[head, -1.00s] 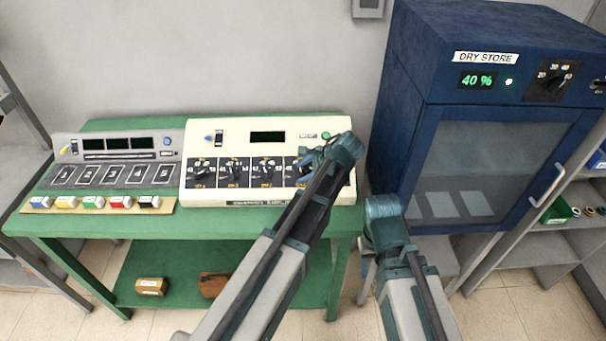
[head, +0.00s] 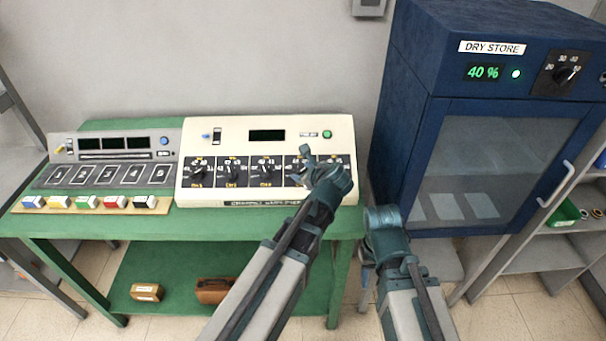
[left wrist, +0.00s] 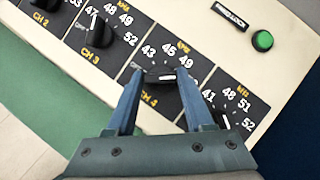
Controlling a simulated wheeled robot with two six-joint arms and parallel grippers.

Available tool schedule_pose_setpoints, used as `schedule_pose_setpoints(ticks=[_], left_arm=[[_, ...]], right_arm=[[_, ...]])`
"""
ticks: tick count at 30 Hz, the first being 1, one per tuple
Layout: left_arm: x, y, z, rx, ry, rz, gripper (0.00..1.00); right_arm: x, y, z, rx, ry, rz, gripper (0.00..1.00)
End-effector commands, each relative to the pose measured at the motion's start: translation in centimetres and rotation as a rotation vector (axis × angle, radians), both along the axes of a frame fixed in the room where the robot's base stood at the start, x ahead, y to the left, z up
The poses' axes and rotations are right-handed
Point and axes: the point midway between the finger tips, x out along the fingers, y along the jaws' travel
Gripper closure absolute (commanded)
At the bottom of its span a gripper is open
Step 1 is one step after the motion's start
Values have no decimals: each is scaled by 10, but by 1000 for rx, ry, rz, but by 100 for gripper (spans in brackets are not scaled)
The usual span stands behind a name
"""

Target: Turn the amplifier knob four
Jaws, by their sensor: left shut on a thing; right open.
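The cream amplifier (head: 225,130) stands on the green bench, with a row of black channel knobs on its front. Its display (head: 267,136) is dark. My left gripper (head: 304,168) is at the fourth channel and covers most of that knob in the head view. In the left wrist view, the two blue fingers (left wrist: 160,85) are shut on the channel four knob (left wrist: 160,74), one on each side. A small white mark shows on the knob; its exact setting is hard to read. My right gripper (head: 385,218) is open, away from the amplifier; its fingers are hard to make out.
The channel three knob (left wrist: 102,32) and the fifth knob (left wrist: 221,120) flank the left fingers closely. A grey unit (head: 115,145) with colored blocks before it stands left on the bench (head: 200,222). The blue dry store cabinet (head: 410,110) stands right, near my right arm.

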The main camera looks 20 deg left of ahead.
Motion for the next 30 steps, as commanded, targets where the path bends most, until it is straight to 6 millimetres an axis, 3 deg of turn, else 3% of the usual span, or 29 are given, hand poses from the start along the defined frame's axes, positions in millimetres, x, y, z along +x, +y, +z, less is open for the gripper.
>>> schedule_pose_setpoints(ticks=[11,29,30], left_arm=[[-2,1,-1,78,23,-142,100],[-1,1,-1,95,27,-172,100],[-1,1,-1,95,28,-171,42]], right_arm=[[0,0,-6,0,0,0,50],[0,0,-7,0,0,0,50],[0,0,-7,0,0,0,50]])
